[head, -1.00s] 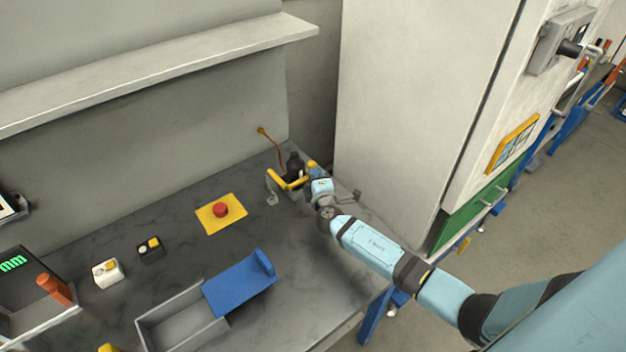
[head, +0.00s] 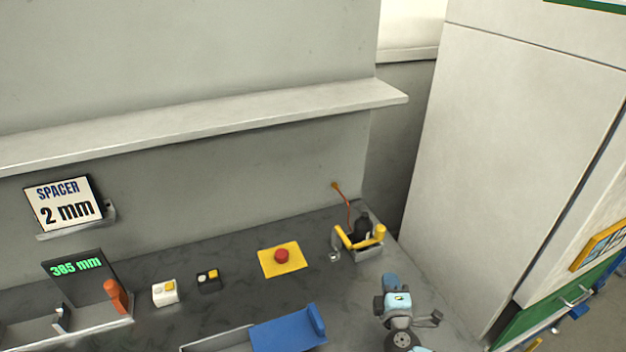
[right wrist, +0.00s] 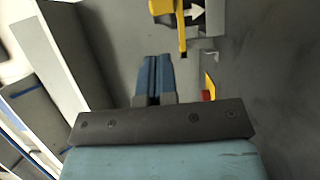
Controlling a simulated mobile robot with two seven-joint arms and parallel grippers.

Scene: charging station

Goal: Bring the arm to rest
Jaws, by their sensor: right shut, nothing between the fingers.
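My right gripper (head: 390,283) is above the right part of the dark worktop, in front of the yellow-and-grey charging fixture (head: 375,252) and apart from it. In the right wrist view its two blue fingers (right wrist: 152,75) lie together with nothing between them. The fixture's yellow part (right wrist: 182,30) shows beyond the fingertips there. A black object (head: 363,226) stands in the fixture, with an orange cable behind it. Only the hand end of my right arm shows at the bottom of the head view. My left gripper is not in view.
A red button on a yellow plate (head: 265,262), two small switch boxes and a blue-lidded tray (head: 285,333) stand left of the gripper. A shelf (head: 220,122) runs along the wall. A tall pale cabinet (head: 500,150) stands at the right.

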